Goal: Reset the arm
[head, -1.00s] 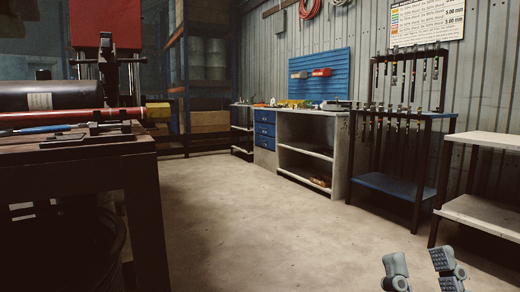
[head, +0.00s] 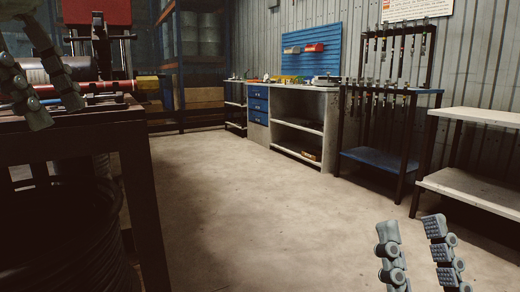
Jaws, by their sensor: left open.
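My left gripper (head: 55,110) is at the upper left of the head view. Its grey segmented fingers point down and stand apart, with nothing seen between them. It shows in front of the dark workbench (head: 80,140) and the red roller bar on it. My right gripper (head: 410,228) is at the lower right, over bare floor in the picture. Its two fingers point up, stand well apart and hold nothing. Most of both arms is out of view.
A machine with a red block (head: 97,12) stands behind the workbench. A cabinet with blue drawers (head: 258,105), a rack of tools (head: 385,95) and a pale shelf (head: 470,185) line the wall. The middle floor is clear.

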